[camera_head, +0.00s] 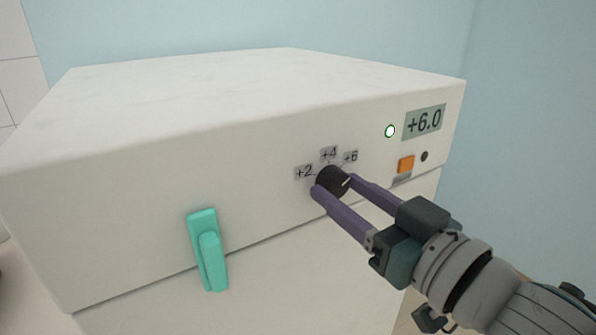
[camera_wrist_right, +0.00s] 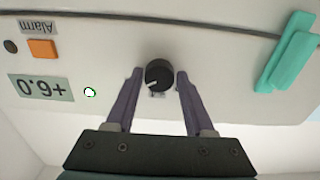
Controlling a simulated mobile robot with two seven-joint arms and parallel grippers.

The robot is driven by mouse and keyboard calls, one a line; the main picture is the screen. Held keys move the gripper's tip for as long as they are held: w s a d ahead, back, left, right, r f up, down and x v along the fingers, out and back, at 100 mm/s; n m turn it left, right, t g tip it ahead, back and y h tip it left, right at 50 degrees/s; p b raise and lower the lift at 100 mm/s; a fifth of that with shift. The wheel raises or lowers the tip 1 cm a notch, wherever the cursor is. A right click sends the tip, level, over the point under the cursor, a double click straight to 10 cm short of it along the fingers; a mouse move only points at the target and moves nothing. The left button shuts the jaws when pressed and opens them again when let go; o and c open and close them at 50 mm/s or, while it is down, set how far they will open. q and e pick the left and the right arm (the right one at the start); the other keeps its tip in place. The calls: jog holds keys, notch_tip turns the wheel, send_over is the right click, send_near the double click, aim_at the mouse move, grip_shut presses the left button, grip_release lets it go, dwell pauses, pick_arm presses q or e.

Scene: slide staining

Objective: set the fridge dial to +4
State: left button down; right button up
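The fridge dial (camera_head: 331,181) is a round black knob with a white pointer line on the front of the white fridge (camera_head: 140,190). Above it are the labels +2 (camera_head: 304,172), +4 (camera_head: 329,153) and +6 (camera_head: 351,157). The pointer line is turned to the right, on the +6 side. The display (camera_head: 424,121) reads +6.0. My right gripper (camera_head: 334,185) has its purple fingers on either side of the dial. In the right wrist view, the dial (camera_wrist_right: 159,75) sits between the fingertips with narrow gaps. My left gripper is not in view.
A teal handle (camera_head: 208,250) sticks out of the front, left of the dial. An orange Alarm button (camera_head: 406,164) and a small green-ringed light (camera_head: 390,131) are to the right. The fridge top is bare.

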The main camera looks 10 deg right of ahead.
grip_shut()
jog(key=shift+n, duration=1.5)
jog(key=n, duration=0.3)
jog(key=shift+n, duration=0.4)
jog(key=n+b, duration=0.1)
jog(key=n, duration=0.3)
jog(key=shift+n, duration=0.3)
jog(key=shift+r+n, duration=0.1)
jog(key=shift+n, duration=0.2)
jog(key=shift+o, duration=2.2)
grip_release()
jog(key=shift+d, duration=0.1)
